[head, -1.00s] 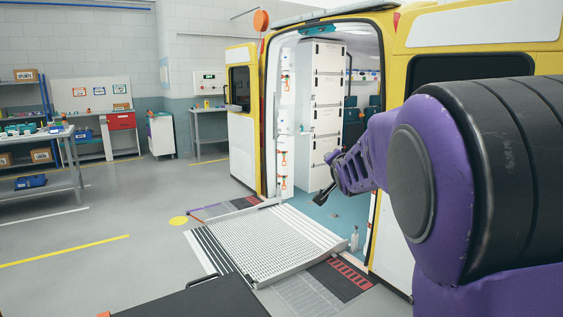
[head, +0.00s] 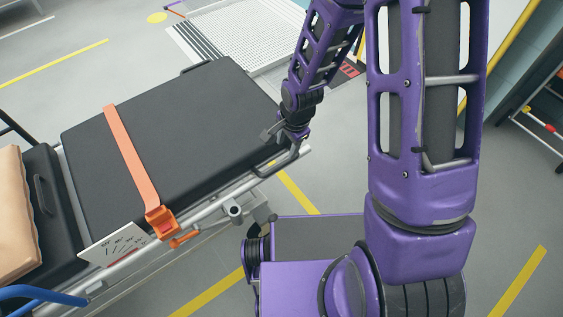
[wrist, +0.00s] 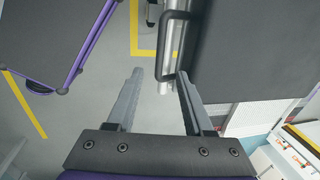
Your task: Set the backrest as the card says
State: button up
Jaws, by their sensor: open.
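The stretcher (head: 175,130) has a long black pad crossed by an orange strap (head: 128,160) with an orange buckle. A white card (head: 110,252) with slanted black marks stands at its near left side; its wording is too small to read. An orange lever (head: 185,239) shows on the near side rail beside the card. A separate black section (head: 52,190) at the left lies beside a tan ribbed cushion (head: 15,215); I cannot tell its angle. My gripper (head: 270,134) is open and empty at the pad's right corner. In the wrist view, my gripper (wrist: 160,72) is near a dark bar handle (wrist: 164,45).
A silver knob (head: 235,212) sticks out from the stretcher's side. A blue tube (head: 35,292) curves at the lower left. The ramp (head: 235,40) lies beyond the stretcher.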

aim_at(281, 164)
jog(key=f, duration=0.4)
jog(key=w+a+f+b, duration=0.1)
jog(key=f, duration=0.2)
jog(key=w+f, duration=0.1)
jog(key=f, duration=0.3)
jog(key=shift+a+f+b, duration=0.15)
jog(key=shift+f+b, duration=0.2)
jog(key=shift+b, duration=0.05)
grip_shut()
dwell(0.8)
